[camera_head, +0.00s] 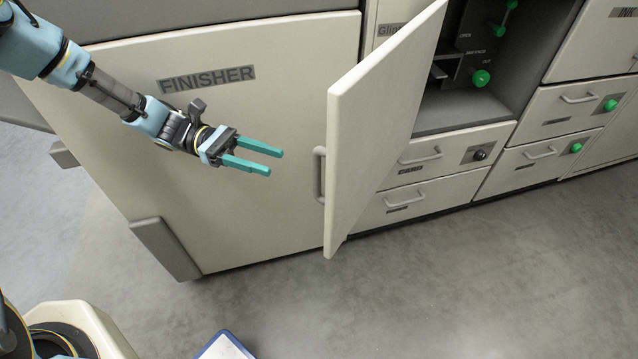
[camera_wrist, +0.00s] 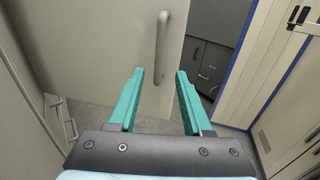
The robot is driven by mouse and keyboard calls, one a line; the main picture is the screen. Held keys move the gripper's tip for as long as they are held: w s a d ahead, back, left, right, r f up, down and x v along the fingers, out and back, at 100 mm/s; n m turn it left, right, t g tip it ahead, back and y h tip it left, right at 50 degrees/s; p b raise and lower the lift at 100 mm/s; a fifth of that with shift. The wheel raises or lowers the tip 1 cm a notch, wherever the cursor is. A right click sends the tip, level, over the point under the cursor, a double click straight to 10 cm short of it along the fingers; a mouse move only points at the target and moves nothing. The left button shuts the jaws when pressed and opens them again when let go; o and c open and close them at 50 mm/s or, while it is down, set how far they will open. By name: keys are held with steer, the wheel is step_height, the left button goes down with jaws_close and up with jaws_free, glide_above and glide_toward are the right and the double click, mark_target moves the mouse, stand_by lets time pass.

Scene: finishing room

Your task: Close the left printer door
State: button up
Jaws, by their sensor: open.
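The left printer door (camera_head: 372,130) is a cream panel that stands wide open, jutting out from the cabinet front. A vertical grey bar handle (camera_head: 318,175) is on its left, outer side. My gripper (camera_head: 275,162) is open and empty, to the left of the door and apart from the handle. In the wrist view the door's outer face (camera_wrist: 90,45) fills the upper left, and the handle (camera_wrist: 162,45) stands ahead of my fingertips (camera_wrist: 160,73). The open dark compartment (camera_head: 470,95) with green knobs is to the right of the door.
The large FINISHER panel (camera_head: 230,190) is behind and below my arm. Drawers (camera_head: 425,190) with handles run below and right of the compartment. The grey floor (camera_head: 450,290) in front is mostly clear. A blue-edged white object (camera_head: 225,348) shows at the bottom edge.

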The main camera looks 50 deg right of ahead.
mark_target(317, 192)
steer(key=p+x, duration=0.3)
steer(key=x, duration=0.8)
steer(key=shift+s, duration=0.1)
jaws_close()
stand_by(1.2)
